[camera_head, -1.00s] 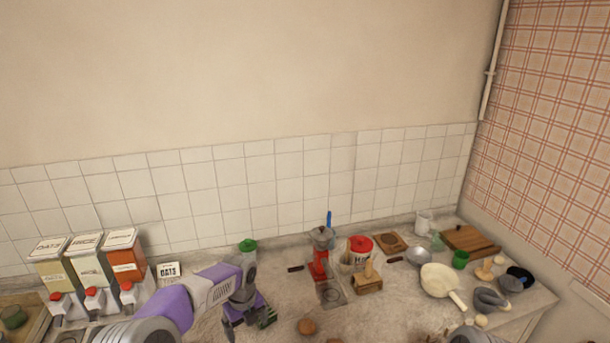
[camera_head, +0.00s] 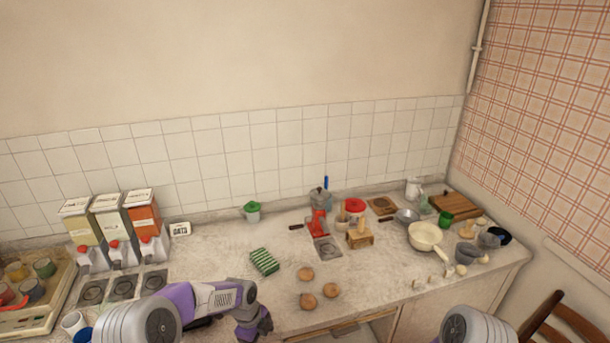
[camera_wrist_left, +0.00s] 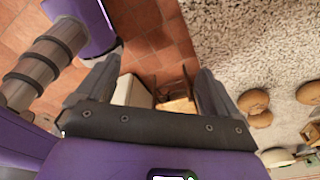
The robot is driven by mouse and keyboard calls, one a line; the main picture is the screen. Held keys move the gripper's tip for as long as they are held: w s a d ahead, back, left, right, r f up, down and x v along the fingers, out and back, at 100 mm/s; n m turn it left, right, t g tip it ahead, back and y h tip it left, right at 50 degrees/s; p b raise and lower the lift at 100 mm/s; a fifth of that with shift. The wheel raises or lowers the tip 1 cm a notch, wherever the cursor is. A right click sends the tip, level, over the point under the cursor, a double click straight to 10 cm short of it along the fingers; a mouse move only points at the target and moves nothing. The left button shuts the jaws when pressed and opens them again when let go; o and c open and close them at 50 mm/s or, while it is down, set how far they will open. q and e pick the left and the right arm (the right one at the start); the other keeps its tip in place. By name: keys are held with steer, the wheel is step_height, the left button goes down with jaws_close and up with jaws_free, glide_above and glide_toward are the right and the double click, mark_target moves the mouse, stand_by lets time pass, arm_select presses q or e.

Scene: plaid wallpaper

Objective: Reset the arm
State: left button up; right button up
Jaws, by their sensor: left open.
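My left arm (camera_head: 205,299) comes in at the bottom of the head view. Its gripper (camera_head: 254,325) hangs at the counter's front edge, pointing down. In the left wrist view the two fingers (camera_wrist_left: 155,88) are spread apart with nothing between them; tiled floor shows beyond.
Several round brown items (camera_head: 308,301) lie on the counter right of my left gripper. A wooden chair (camera_head: 560,322) is at lower right. The counter's middle is mostly clear.

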arm_select(q)
steer(key=s+d+f+n+h, duration=0.1)
steer(key=s+d+f+n, duration=0.1)
steer(key=s+f+n, duration=0.8)
steer(key=s+d+f+n+h, duration=0.1)
steer(key=s+f+n, duration=0.3)
steer(key=s+n, duration=1.1)
step_height(320, 180, down, 7)
steer(key=b, duration=0.7)
steer(key=shift+w+r+t, duration=0.15)
steer(key=shift+r+t, duration=0.05)
steer(key=shift+t, duration=0.2)
